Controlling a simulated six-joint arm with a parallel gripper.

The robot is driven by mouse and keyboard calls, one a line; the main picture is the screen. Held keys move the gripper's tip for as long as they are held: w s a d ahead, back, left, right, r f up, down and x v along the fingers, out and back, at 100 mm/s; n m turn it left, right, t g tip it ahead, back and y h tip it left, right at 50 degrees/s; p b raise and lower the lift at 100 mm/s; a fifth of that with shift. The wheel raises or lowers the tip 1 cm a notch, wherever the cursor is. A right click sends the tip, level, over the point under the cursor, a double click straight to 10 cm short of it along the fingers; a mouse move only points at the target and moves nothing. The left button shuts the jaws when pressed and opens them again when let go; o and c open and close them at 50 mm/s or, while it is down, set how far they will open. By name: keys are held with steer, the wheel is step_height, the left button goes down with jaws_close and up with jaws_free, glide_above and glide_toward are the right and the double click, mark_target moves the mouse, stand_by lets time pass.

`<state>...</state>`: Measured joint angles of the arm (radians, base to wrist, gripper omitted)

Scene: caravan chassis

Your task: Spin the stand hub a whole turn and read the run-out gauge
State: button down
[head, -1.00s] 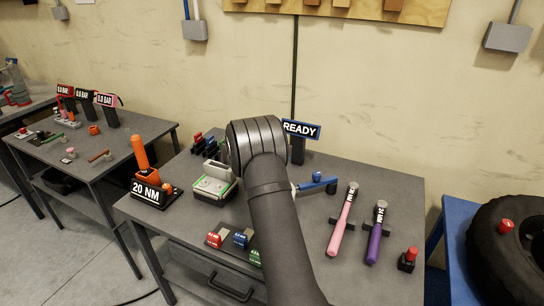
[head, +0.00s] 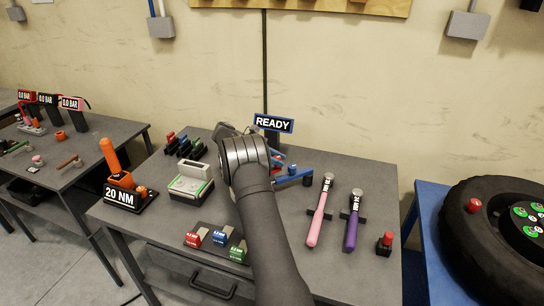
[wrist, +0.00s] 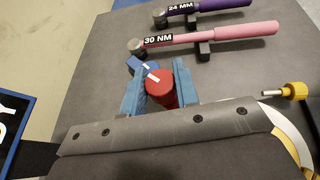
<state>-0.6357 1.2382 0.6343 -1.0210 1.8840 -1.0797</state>
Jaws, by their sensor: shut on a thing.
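My gripper (wrist: 160,88) has its two blue fingers on either side of a red round piece with a white stripe (wrist: 160,92) in the wrist view. The red piece looks like the stand hub or its knob; I cannot tell for sure. A blue part (wrist: 141,64) lies just beyond it. In the head view my gripper (head: 277,160) is mostly hidden behind my wrist, next to a blue bar (head: 294,178) on the table. A sign reading READY (head: 273,123) stands just behind; no run-out figure shows. A round white rim (wrist: 288,124) and yellow knob (wrist: 294,91) sit at right.
Pink (head: 320,212) and purple (head: 352,222) torque wrenches lie to the right. A small red-topped block (head: 385,243) and a tyre (head: 490,235) are further right. A 20 NM stand (head: 122,195), a grey-green box (head: 190,184) and small coloured blocks (head: 219,238) are left.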

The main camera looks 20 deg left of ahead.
steer(key=shift+s+d+m+g, duration=0.5)
steer(key=shift+d+m+g, duration=0.15)
steer(key=shift+m+g, duration=0.2)
steer(key=shift+r, duration=0.1)
steer(key=c, duration=1.1)
jaws_free()
steer(key=shift+a, duration=0.1)
